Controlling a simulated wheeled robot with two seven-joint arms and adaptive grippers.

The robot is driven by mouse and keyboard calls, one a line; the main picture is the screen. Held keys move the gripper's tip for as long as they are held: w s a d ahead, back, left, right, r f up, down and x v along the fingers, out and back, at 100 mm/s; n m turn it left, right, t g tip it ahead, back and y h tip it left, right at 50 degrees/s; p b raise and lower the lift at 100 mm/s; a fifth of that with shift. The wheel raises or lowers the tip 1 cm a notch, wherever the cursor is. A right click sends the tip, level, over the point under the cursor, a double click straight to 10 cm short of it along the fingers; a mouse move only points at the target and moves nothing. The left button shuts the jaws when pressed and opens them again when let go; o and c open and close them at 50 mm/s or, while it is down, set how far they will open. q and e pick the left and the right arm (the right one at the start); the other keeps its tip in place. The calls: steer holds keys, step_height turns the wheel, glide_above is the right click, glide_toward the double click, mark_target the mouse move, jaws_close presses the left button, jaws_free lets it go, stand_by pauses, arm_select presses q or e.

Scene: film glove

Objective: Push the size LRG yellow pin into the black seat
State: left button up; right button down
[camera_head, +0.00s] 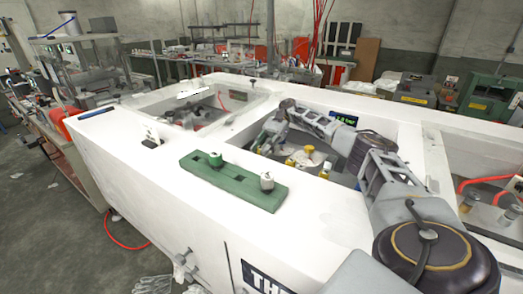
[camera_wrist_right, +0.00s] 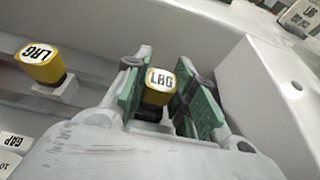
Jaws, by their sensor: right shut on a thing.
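A yellow pin marked LRG (camera_wrist_right: 160,88) is between the green-padded fingers of my right gripper (camera_wrist_right: 160,97), which is shut on it, in the right wrist view. A dark part shows just under this pin; I cannot tell whether it is the black seat or how deep the pin is. A second yellow LRG pin (camera_wrist_right: 40,65) stands to the left on a pale block. In the head view my right gripper (camera_head: 267,138) reaches down into the recess of the white housing, and its held pin is not clear. My left gripper is not in view.
Yellow-topped parts (camera_head: 309,149) stand in the recess beside my right gripper. A green plate (camera_head: 233,183) with a green knob (camera_head: 215,159) and a pale knob (camera_head: 267,181) lies on the white housing (camera_head: 130,150). The recess walls rise close around the gripper.

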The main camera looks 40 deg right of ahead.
mark_target(261, 148)
steer(key=shift+f, duration=0.25)
steer(key=c, duration=1.1)
jaws_free()
steer(key=shift+r, duration=0.1)
steer(key=shift+r, duration=4.95)
steer(key=shift+r, duration=0.1)
